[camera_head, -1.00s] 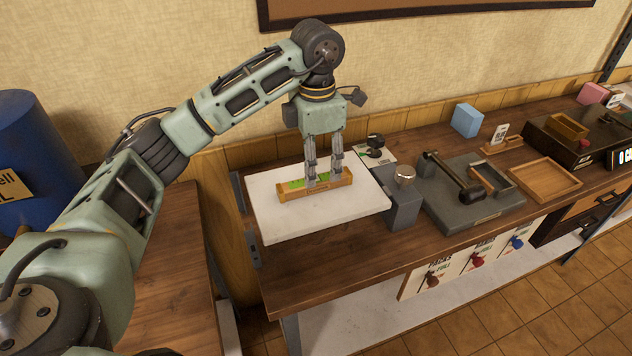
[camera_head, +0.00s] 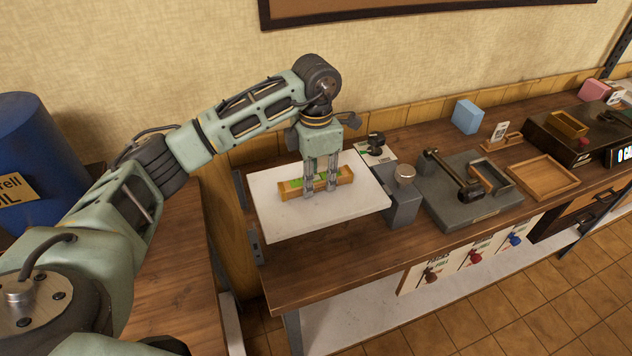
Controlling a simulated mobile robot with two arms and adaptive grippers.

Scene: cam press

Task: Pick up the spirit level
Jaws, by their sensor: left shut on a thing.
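The spirit level (camera_head: 345,176) is a wooden bar with a green strip on top. It lies flat on the white slab (camera_head: 290,221) at the left end of the bench. My left gripper (camera_head: 320,190) reaches down from above and is shut on the spirit level near its middle. The fingers hide part of the level's near face and green strip. The level appears to rest on the slab. My right gripper is not in view.
A grey block with a round knob (camera_head: 403,207) stands right of the slab. Beyond it are a dark press-like fixture (camera_head: 470,195) and a shallow wooden tray (camera_head: 543,177). A blue barrel (camera_head: 40,140) stands far left. The wall is close behind.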

